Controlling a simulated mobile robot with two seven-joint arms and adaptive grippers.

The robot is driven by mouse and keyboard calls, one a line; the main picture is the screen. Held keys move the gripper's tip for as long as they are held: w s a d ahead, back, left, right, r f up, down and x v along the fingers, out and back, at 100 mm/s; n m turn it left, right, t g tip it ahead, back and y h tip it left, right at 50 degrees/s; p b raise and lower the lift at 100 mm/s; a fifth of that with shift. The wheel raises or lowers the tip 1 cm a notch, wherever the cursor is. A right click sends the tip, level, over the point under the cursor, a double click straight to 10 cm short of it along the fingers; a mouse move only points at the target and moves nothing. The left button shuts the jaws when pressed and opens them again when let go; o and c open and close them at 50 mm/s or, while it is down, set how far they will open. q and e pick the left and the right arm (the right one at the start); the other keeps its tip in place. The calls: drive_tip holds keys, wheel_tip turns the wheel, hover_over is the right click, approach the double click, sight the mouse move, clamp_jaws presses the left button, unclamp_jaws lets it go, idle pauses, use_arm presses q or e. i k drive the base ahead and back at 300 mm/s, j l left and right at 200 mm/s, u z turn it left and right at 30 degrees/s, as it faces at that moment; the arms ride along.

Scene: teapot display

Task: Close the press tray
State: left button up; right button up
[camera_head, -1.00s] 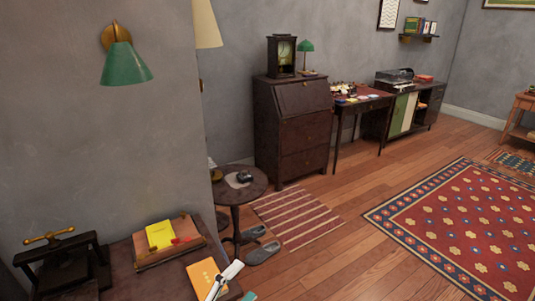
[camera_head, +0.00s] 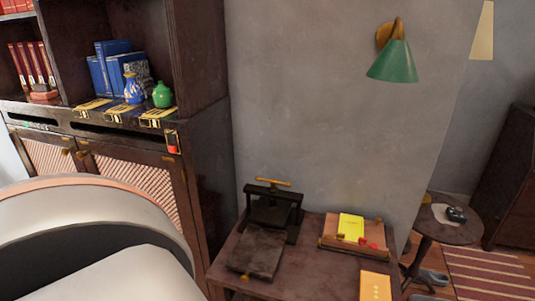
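The dark press (camera_head: 272,205) with a brass handle on top stands on a brown table against the grey wall. Its dark flat tray (camera_head: 258,252) sticks out from the press's front, toward me, and lies low above the tabletop. How far its back end reaches into the press is hidden by the frame. Neither of my grippers is in view, and nothing is seen touching the tray.
The brown table (camera_head: 322,275) also holds a wooden stand (camera_head: 376,250) with a yellow book (camera_head: 351,227) and an orange book (camera_head: 375,287). A bookcase (camera_head: 205,140) stands left. A large pale rounded shape, seemingly a tub chair (camera_head: 85,215), fills the lower left.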

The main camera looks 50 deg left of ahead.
sight(259, 251)
drive_tip(key=u, duration=1.75)
